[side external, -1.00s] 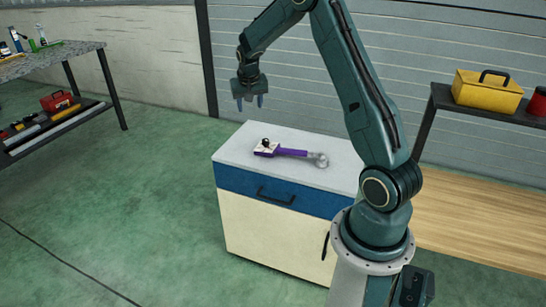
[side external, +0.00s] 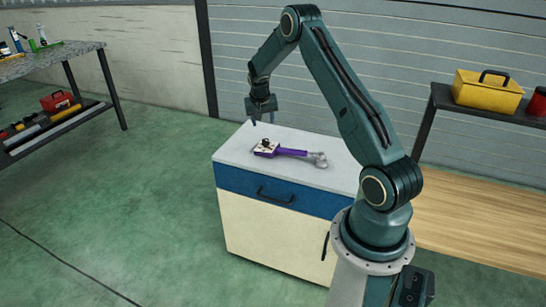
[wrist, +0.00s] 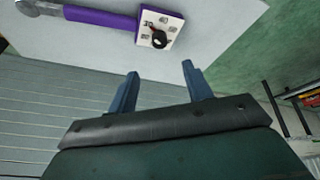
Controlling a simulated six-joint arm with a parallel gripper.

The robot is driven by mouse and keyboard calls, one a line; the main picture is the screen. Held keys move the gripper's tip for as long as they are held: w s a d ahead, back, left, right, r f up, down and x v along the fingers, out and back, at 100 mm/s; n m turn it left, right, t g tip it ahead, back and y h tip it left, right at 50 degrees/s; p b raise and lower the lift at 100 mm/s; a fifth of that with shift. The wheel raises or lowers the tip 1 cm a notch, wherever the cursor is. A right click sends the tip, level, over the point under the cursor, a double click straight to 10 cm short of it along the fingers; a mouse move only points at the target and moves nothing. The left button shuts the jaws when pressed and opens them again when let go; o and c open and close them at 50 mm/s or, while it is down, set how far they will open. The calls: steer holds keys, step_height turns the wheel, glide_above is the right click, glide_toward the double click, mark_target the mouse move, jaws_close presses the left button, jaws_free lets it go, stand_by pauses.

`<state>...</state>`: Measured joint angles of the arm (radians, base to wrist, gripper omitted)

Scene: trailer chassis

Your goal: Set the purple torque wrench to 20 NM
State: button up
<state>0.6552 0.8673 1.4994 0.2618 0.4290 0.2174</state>
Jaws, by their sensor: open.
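The purple torque wrench (side external: 291,152) lies flat on the light top of a cabinet. Its grey head (side external: 320,159) points right in the side external view, and its other end carries a pale dial plate (side external: 265,147) with a dark round knob. In the wrist view the purple handle (wrist: 98,17) runs to the plate (wrist: 168,30), which has markings around the black knob (wrist: 159,39); I cannot read them clearly. My gripper (side external: 262,121) is open and empty, above the cabinet top near its back left edge. In the wrist view its two blue fingers (wrist: 160,76) are spread apart, short of the knob.
The cabinet (side external: 268,225) has a blue drawer with a black handle; its top is clear around the wrench. A yellow toolbox (side external: 487,92) and a red container (side external: 538,101) stand on a shelf at right. A tool bench (side external: 50,62) stands at far left.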

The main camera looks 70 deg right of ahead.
mark_target(265, 140)
steer(key=shift+x, duration=6.3)
steer(key=c, duration=1)
